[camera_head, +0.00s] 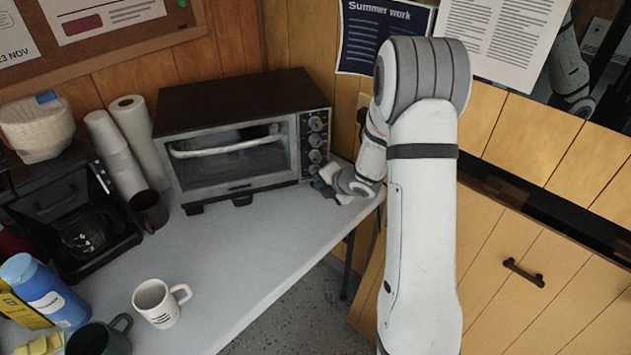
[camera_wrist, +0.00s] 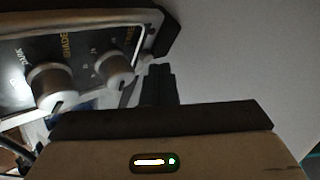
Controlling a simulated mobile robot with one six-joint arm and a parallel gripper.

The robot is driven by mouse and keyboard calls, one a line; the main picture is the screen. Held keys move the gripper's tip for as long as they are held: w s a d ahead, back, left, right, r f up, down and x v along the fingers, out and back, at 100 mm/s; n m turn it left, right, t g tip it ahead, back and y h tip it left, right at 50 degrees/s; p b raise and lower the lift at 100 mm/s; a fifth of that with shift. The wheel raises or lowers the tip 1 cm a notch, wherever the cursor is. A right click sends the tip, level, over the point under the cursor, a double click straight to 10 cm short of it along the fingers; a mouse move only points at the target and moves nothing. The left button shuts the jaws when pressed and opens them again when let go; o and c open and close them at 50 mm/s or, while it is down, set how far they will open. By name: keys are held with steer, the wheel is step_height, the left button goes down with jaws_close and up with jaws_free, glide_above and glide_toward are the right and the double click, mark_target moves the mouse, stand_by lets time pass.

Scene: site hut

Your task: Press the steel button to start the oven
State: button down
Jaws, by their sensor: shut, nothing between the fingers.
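The toaster oven (camera_head: 235,158) stands on the grey counter with its glass door shut. A column of steel knobs (camera_head: 315,140) runs down the right side of its front. My gripper (camera_head: 322,185) is at the lower right corner of the oven. In the wrist view, its dark fingers (camera_wrist: 158,72) are together and empty, just beyond the panel's lower edge. I cannot clearly make out the steel button; the fingers or the oven's edge may hide it.
A white mug (camera_head: 155,303), a dark green mug (camera_head: 95,340) and a blue bottle (camera_head: 45,290) stand at the front left. The counter before the oven is clear.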

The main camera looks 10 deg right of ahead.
steer(key=shift+w+a, duration=0.1)
steer(key=shift+w, duration=0.25)
stand_by(0.7)
steer(key=shift+s, duration=0.15)
stand_by(0.3)
steer(key=shift+s+b, duration=0.4)
steer(key=shift+s, duration=0.25)
steer(key=shift+s+d+f+b, duration=0.1)
steer(key=shift+s+d+b, duration=0.15)
steer(key=shift+s+b, duration=0.25)
steer(key=shift+s+d+b, duration=0.2)
steer(key=shift+s+b, duration=0.35)
steer(key=shift+s, duration=1.45)
